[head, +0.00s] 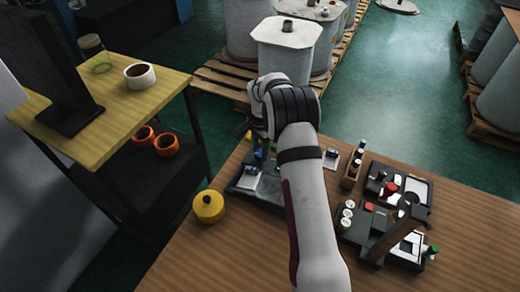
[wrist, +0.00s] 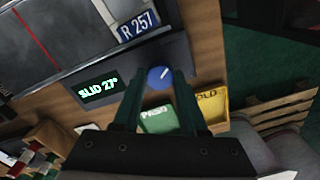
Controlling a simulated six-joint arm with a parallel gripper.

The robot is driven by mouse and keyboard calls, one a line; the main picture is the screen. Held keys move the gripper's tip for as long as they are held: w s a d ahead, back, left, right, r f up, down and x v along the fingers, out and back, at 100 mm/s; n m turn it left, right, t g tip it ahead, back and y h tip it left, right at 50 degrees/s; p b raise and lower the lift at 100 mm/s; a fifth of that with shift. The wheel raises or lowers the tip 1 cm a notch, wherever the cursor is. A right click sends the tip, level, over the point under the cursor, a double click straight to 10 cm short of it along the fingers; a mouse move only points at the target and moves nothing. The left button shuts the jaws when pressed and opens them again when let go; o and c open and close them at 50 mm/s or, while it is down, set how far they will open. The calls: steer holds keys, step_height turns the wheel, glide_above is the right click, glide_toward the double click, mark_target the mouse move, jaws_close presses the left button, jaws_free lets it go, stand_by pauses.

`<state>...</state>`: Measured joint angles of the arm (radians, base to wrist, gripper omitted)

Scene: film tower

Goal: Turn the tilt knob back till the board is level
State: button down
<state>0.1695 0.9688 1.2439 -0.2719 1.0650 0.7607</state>
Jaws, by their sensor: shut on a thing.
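In the wrist view the blue tilt knob (wrist: 158,77), with a white pointer line, sits between the fingertips of my gripper (wrist: 157,84). The dark fingers are shut on it from both sides. Left of the knob a small display (wrist: 99,90) glows green and seems to read "SLID 27°". The dark board (wrist: 60,38) with a thin red line fills the upper left, cut off by the frame; its tilt is hard to judge here.
Beside the knob lie a green tray (wrist: 157,119) and a yellow tray (wrist: 212,101). A plate (wrist: 138,25) reads "R 257". In the head view a yellow round pot (head: 208,206) stands left of the station, and dark fixtures (head: 378,222) stand right. The front table (head: 245,255) is clear.

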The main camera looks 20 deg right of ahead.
steer(key=n, duration=1)
steer(key=shift+w+n, duration=0.1)
steer(key=shift+n, duration=0.2)
stand_by(0.4)
steer(key=shift+c, duration=2.2)
jaws_free()
step_height(320, 180, up, 16)
steer(key=shift+d, duration=0.15)
